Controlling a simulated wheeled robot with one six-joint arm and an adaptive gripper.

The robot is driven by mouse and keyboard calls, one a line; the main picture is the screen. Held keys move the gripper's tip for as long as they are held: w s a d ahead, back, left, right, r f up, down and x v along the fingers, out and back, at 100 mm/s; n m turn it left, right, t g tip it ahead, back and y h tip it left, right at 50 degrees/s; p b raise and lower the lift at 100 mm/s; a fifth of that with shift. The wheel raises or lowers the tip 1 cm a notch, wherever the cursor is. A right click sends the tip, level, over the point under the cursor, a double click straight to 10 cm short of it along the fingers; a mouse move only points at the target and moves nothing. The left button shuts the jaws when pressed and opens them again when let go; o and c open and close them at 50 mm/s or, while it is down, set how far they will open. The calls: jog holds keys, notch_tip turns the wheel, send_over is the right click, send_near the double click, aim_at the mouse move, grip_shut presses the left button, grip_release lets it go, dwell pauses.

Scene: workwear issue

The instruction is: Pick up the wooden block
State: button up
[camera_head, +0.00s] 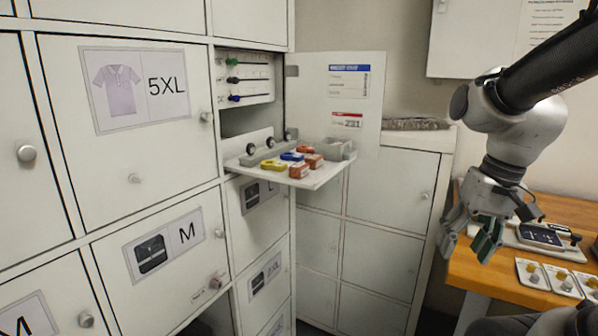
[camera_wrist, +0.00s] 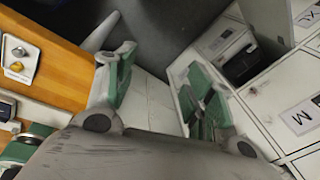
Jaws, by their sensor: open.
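Several small coloured pieces lie on a white pull-out shelf (camera_head: 325,176) of the open locker. Two of them are orange-brown blocks, one at the front edge (camera_head: 299,169) and one just behind it (camera_head: 314,160); I cannot tell whether either is wooden. Yellow (camera_head: 272,165) and blue (camera_head: 291,156) pieces lie beside them. My gripper (camera_head: 469,236) is open and empty, well right of the shelf, near the wooden table. In the wrist view its green-padded fingers (camera_wrist: 160,75) are spread apart with nothing between; the shelf pieces do not show there.
An open locker door (camera_head: 345,100) stands behind the shelf. Closed lockers (camera_head: 140,90) fill the left. The wooden table (camera_head: 570,212) at right holds a dark device (camera_head: 541,236) and small cards with knobs (camera_head: 548,277). Free room lies between shelf and gripper.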

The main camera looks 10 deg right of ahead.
jog(key=w+a+f+m+g+y, duration=0.1)
jog(key=w+a+f+m+y, duration=0.2)
jog(key=w+a+m+y, duration=0.3)
jog(key=m+t+y, duration=0.7)
jog(key=m, duration=0.8)
send_near(306, 166)
jog(key=x, duration=0.2)
jog(key=shift+g, duration=0.3)
jog(key=x, duration=0.7)
jog(key=shift+w+a, duration=0.25)
jog(key=c, duration=0.5)
